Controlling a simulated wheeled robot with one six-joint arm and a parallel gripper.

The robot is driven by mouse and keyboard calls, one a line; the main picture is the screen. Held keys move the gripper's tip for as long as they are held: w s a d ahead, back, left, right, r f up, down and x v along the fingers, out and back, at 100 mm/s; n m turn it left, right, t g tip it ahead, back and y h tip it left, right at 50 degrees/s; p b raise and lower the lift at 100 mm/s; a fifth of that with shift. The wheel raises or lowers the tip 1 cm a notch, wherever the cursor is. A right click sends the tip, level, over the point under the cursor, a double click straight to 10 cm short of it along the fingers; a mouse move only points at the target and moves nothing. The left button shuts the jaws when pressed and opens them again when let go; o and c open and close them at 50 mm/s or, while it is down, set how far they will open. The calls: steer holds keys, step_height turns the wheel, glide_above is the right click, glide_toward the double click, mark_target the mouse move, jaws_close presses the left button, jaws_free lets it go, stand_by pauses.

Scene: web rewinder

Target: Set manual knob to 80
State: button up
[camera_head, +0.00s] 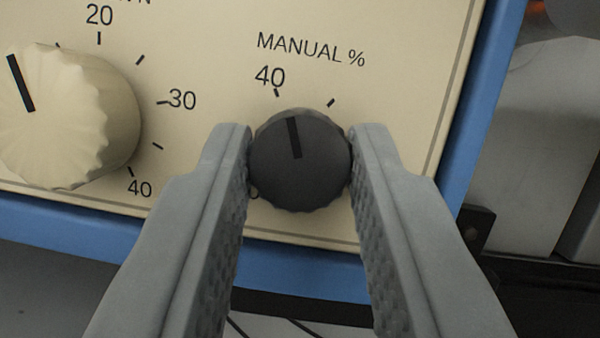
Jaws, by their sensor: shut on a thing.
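The dark grey manual knob (301,165) sits on the cream panel under the label "MANUAL %" (311,50). My gripper (301,150) has one finger on each side of the knob and is shut on it. The black pointer line on the knob points up and slightly left, close to the tick under the "40" mark (270,76). Another tick shows at the knob's upper right. The fingers cover most of the scale at both sides, so the 80 mark cannot be seen.
A larger cream knob (70,115) with its own scale stands to the left on the same cream panel (400,60). A blue frame (300,272) borders the panel below and at right. Grey machine parts lie beyond the right edge.

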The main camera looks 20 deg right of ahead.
steer(key=shift+a+m+g+h, duration=0.15)
steer(key=shift+m+h, duration=0.4)
steer(key=shift+m, duration=0.6)
steer(key=shift+d+m+g+h, duration=0.1)
steer(key=shift+m+g+h, duration=0.15)
steer(key=shift+m+h, duration=0.6)
steer(key=shift+m+y, duration=0.3)
steer(key=o, duration=1)
steer(key=shift+a, duration=0.1)
steer(key=v, duration=1.2)
steer(key=shift+w+f, duration=0.1)
